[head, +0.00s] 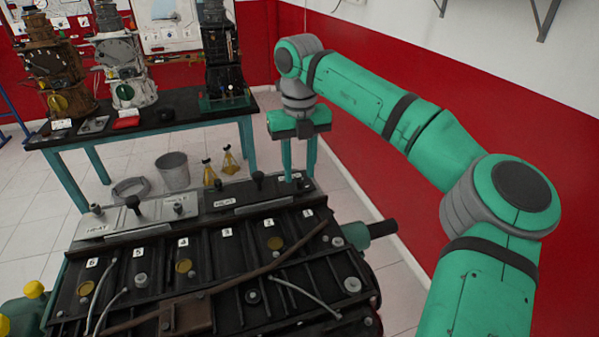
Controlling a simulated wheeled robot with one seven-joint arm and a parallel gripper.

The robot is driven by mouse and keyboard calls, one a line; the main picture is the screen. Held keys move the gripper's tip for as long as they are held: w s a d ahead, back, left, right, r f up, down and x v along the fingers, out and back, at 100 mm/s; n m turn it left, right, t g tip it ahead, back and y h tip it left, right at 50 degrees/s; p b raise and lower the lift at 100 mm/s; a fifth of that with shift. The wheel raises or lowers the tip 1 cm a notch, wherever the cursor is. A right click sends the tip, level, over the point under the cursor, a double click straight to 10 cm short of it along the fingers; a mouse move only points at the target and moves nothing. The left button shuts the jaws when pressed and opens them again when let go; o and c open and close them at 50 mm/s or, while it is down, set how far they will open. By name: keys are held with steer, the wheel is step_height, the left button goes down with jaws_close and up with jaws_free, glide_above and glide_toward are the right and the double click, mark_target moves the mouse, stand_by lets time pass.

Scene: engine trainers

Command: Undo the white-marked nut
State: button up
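The engine trainer (230,255) lies across the lower part of the head view, its top carrying white number labels and several bolts and nuts. I cannot tell for sure which nut bears the white mark. My gripper (299,178) points down at the far right end of the engine's top plates. Its two green fingers are apart, with a small dark fitting showing between or just behind their tips. I cannot tell whether they touch it. A dark plate with a black knob (257,181) lies left of the fingers, and a grey plate (155,212) lies further left.
A dark table (180,112) with several engine models stands at the back left. A grey bucket (173,171) and two yellow flasks (229,160) stand on the floor behind the engine. A red and white wall (400,155) runs along the right, beyond my arm.

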steer(key=shift+f, duration=0.8)
steer(key=shift+c, duration=0.7)
jaws_close()
